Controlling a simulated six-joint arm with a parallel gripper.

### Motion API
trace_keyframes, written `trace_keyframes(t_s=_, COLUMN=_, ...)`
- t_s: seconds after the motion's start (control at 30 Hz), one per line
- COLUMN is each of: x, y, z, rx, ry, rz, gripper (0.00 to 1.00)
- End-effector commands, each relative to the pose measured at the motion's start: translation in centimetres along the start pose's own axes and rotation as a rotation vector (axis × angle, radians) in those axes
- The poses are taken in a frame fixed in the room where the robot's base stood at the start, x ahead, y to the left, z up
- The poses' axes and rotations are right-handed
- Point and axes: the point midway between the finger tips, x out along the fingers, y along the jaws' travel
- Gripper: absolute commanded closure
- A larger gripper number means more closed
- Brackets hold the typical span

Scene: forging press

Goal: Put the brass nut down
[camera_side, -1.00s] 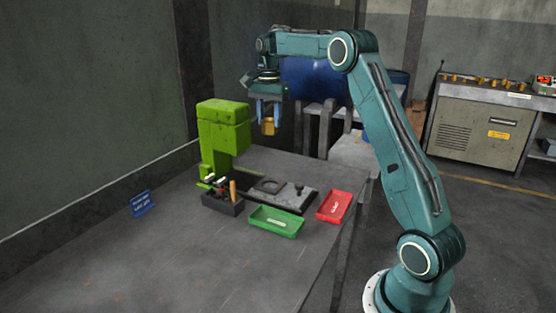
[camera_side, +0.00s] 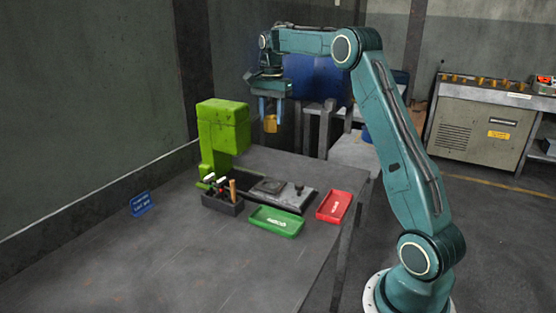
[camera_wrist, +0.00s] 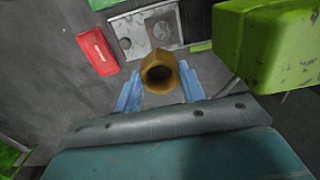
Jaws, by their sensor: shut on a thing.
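The brass nut (camera_side: 270,124) is held between the blue fingers of my gripper (camera_side: 271,108), high above the back of the table. In the wrist view the brass nut (camera_wrist: 160,72) shows as a ring with a dark hole, with a blue finger of my gripper (camera_wrist: 161,90) on each side. The gripper is shut on it. Nothing touches the nut from below.
A green press (camera_side: 222,130) stands left of the gripper. On the table (camera_side: 200,265) are a grey plate (camera_side: 290,200), a green tray (camera_side: 276,222), a red tray (camera_side: 334,206) and a dark tool box (camera_side: 222,205). The front left table is mostly clear.

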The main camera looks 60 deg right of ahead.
Motion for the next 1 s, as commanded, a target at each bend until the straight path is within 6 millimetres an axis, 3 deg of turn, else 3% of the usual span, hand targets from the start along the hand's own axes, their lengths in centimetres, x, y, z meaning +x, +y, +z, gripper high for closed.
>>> trace_keyframes(t_s=0.27, x=-0.4, y=3.5, z=-0.7, rx=0.085, ry=0.002, rz=-0.003, gripper=0.98)
trace_keyframes(t_s=0.6, x=-0.2, y=10.1, z=-1.0, rx=0.238, ry=0.002, rz=-0.003, gripper=0.98)
trace_keyframes(t_s=1.0, x=1.0, y=17.9, z=0.3, rx=0.415, ry=0.001, rz=-0.001, gripper=0.98)
